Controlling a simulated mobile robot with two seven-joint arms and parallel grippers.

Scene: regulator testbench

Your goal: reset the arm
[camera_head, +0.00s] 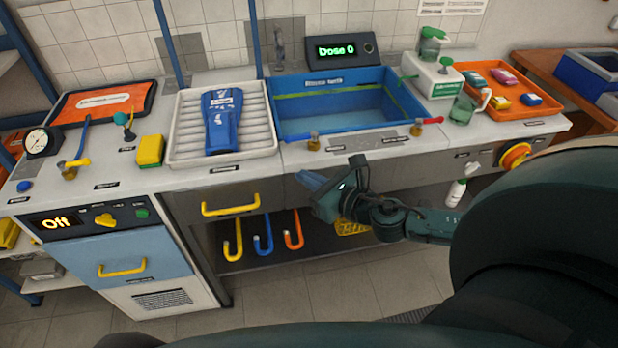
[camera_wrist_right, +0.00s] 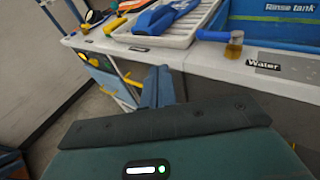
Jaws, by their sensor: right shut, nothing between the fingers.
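My right gripper (camera_head: 312,183) is in front of the bench, just below the front edge near the rinse tank (camera_head: 345,108). Its fingers are together with nothing between them. In the right wrist view my right gripper (camera_wrist_right: 158,82) points toward the bench's drawer side, below the white tray. My right arm (camera_head: 395,215) reaches in from the right, and a large dark link of mine covers the lower right of the head view. My left gripper does not show in either view.
The bench carries a ribbed white tray (camera_head: 180,133) with a blue item (camera_head: 222,118), a yellow block (camera_head: 150,151), a gauge (camera_head: 42,141) and an orange tray (camera_head: 545,106). A yellow drawer handle (camera_head: 230,206) sticks out left of my gripper. Open floor lies in front.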

